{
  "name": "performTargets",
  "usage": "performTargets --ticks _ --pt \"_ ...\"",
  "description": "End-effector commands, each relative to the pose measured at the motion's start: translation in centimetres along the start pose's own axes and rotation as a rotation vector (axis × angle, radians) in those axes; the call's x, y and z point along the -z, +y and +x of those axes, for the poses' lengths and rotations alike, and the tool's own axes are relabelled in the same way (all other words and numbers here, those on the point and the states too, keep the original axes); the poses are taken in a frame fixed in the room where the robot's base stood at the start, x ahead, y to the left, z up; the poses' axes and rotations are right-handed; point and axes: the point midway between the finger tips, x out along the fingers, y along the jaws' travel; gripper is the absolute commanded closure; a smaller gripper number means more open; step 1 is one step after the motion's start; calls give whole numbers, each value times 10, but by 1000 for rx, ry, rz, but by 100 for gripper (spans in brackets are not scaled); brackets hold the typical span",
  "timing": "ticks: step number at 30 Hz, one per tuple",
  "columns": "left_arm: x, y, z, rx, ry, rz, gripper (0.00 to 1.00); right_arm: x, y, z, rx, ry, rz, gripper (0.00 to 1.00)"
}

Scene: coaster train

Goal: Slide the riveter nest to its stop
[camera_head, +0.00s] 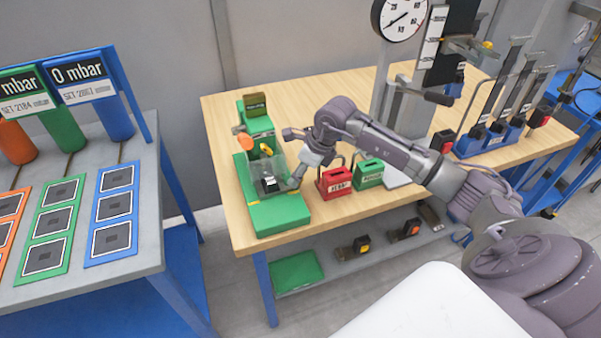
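The green riveter (258,128) stands on the left part of the wooden table, with an orange knob on its left side and a long green base (278,212) reaching toward the front. The riveter nest (269,185) seems to be the small dark block with a pale label on that base, partly behind a clear guard. My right arm comes in from the right. My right gripper (294,182) is low at the right side of the base, close to the nest; I cannot tell whether it touches. Its fingers are too small to read. My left gripper is not in view.
A red box (338,183) and a green box (369,173) stand just right of my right gripper. A press with a dial (402,17) stands behind my arm. A grey table (30,284) with coloured panels is at the left.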

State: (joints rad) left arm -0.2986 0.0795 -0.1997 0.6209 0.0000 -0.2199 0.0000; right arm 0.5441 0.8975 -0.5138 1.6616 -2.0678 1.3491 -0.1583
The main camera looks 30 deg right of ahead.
Motion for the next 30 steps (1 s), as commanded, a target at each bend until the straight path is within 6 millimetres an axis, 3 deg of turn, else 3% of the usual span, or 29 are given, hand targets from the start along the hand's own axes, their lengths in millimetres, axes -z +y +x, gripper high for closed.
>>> performTargets --ticks 6,10,21,30 --pt "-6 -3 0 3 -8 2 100 1 1 0 -2 3 0 47" --pt "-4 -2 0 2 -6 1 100 1 0 -12 0 2 0 47" --pt "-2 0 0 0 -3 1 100 0 -1 -86 2 2 -2 47" --pt "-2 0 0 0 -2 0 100 0 -1 -118 -1 2 -1 47"
